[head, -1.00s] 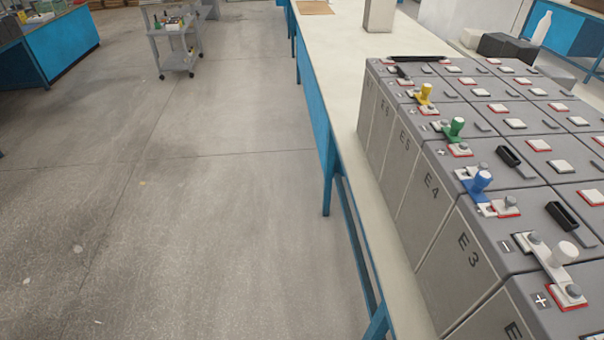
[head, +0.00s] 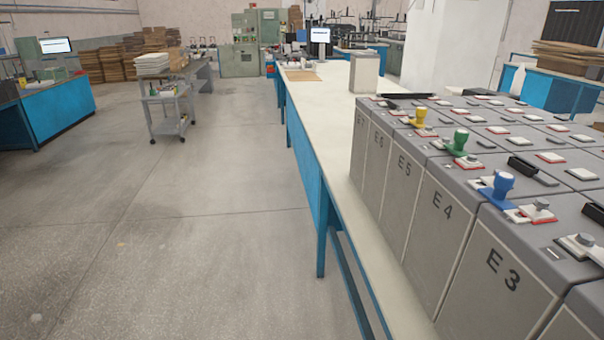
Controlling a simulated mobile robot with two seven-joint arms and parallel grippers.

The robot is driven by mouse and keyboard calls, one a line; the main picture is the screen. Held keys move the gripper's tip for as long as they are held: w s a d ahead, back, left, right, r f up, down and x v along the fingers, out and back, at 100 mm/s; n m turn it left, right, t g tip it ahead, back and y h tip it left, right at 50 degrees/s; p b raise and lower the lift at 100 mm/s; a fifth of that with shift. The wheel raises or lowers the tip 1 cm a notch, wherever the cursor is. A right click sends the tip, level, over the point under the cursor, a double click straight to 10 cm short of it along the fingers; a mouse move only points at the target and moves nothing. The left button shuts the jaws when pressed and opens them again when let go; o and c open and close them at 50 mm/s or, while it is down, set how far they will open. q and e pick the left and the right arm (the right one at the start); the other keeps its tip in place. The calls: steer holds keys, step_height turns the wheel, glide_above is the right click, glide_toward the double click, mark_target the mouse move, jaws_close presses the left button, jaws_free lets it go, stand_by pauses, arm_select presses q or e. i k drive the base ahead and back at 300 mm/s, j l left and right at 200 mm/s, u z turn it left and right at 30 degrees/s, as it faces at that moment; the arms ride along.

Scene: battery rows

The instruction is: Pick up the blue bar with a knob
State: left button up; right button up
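The blue bar with a knob (head: 502,186) sits on top of the battery row at the right, near the edge above the block marked E 4. Its blue knob stands upright; a pale connector piece with a grey bolt lies right beside it. A green knob (head: 460,141) and a yellow knob (head: 419,117) stand farther back along the same edge. Neither of my grippers shows in the head view.
The grey battery blocks (head: 445,215) stand on a long pale bench (head: 322,125) with blue sides. A grey box (head: 365,73) stands farther back on it. A cart (head: 166,110) is at the left back. The floor left of the bench is clear.

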mark_target(503, 181)
steer(key=z, duration=1.25)
